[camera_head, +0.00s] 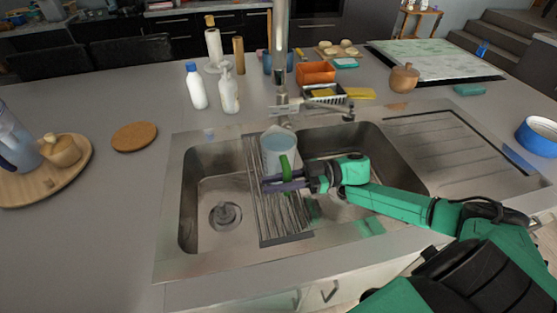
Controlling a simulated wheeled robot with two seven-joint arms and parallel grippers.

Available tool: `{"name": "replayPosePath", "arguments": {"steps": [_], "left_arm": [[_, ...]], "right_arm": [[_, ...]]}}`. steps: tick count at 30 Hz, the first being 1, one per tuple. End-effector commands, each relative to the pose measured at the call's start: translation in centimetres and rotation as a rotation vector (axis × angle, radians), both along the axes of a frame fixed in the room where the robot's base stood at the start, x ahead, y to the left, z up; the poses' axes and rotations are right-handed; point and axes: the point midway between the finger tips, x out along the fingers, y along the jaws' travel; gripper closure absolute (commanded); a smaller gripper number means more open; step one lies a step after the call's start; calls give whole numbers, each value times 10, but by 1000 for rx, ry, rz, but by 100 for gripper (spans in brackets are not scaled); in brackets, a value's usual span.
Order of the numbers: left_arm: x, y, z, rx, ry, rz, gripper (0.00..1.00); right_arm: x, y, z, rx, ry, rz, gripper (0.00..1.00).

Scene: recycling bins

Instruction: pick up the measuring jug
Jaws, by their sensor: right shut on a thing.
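The measuring jug (279,147) is a pale blue-grey vessel with a green handle (287,172) on its near side. It stands upright at or just above the drying rack between the two sink basins; I cannot tell whether its base touches the rack. My right gripper (275,183) reaches in from the right and is shut on the jug's green handle. The fingers hide the lower part of the handle. My left gripper is not in view.
The steel sink (340,250) has a faucet (281,60) close behind the jug. White bottles (197,88) and an orange container (316,73) stand behind the sink. A wooden tray (30,185) holds a pitcher at left. The counter left of the sink is mostly clear.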

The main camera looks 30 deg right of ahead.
Motion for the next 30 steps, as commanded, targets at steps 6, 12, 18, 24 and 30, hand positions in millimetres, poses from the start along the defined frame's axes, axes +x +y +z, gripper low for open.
{"name": "replayPosePath", "arguments": {"steps": [6,12,18,24,30], "left_arm": [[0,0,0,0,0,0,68],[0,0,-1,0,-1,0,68],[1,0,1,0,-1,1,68],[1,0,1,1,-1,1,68],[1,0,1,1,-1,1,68]], "right_arm": [[0,0,9,0,-5,1,100],[-1,0,52,-4,-5,4,100],[0,0,92,-2,-3,1,100],[0,0,102,1,-2,1,100],[0,0,101,1,-2,0,100]]}}
